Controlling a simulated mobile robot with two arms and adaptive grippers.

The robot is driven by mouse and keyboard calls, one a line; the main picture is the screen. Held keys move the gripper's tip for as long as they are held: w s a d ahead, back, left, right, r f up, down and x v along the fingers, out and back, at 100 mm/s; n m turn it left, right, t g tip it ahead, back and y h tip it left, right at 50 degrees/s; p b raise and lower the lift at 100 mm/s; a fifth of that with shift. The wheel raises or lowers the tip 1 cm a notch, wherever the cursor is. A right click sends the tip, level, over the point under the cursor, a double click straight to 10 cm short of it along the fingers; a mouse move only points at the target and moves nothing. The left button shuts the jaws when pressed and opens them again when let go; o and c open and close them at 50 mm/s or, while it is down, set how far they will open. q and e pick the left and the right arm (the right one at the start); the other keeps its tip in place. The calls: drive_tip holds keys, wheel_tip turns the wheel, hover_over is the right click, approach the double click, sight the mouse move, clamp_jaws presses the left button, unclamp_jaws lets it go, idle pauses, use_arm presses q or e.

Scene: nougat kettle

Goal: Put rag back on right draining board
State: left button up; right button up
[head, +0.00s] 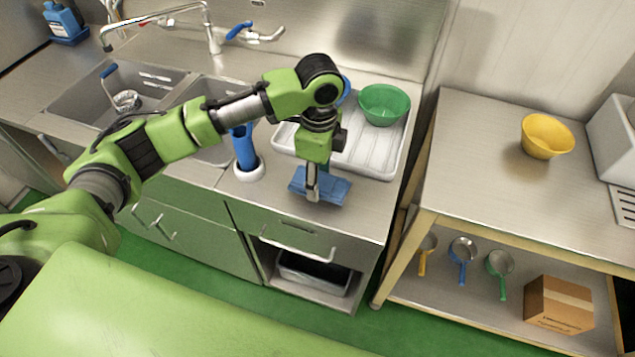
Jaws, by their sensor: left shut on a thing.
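The blue rag (333,191) is at the front edge of the right draining board, just in front of the white drain tray (385,158). My left gripper (313,193) points down and is shut on the rag, near its middle. The rag looks flat and level; I cannot tell whether it touches the steel surface or hangs just above it. The steel right draining board (372,209) shows bare to the right of the rag. My right gripper is not in view.
A green bowl (384,104) stands in the drain tray. A blue bottle-like thing (243,148) stands in a white holder left of the rag. Sinks (120,92) lie at the left. A steel table (480,150) with a yellow bowl (547,136) stands at the right, beyond a gap.

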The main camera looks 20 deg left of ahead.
use_arm(q)
drive_tip(key=f, duration=0.1)
drive_tip(key=f+p, duration=0.1)
drive_tip(key=f, duration=0.1)
drive_tip(key=shift+w+a, duration=0.3)
drive_tip(key=shift+f, duration=0.55)
drive_tip(key=o, duration=1.1)
drive_tip(key=shift+f, duration=0.15)
drive_tip(key=shift+c, duration=0.2)
wheel_tip(320, 180, up, 12)
drive_tip(key=shift+r+b, duration=0.2)
drive_tip(key=shift+b, duration=0.9)
